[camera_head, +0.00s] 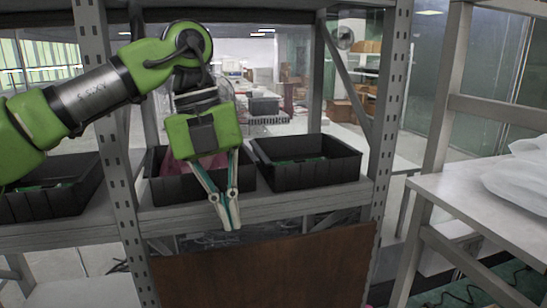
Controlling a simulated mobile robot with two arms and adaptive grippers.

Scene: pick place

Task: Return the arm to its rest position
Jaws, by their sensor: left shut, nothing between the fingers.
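My left arm comes in from the left, green with a grey link section. My left gripper (231,222) points down in front of the shelf, its two fingers shut with nothing between them. The fingers overlap the front of a black bin (180,190) in the picture; whether they touch it cannot be told. A reddish item (205,163) shows in that bin, partly hidden behind the gripper. My right gripper is out of view.
A second black bin (318,179) stands to the right on the shelf (290,203), and another black bin (75,202) to the left. Grey shelf posts (389,100) flank the middle bins. A pale table (455,200) at right carries a whitish plastic bag (520,180).

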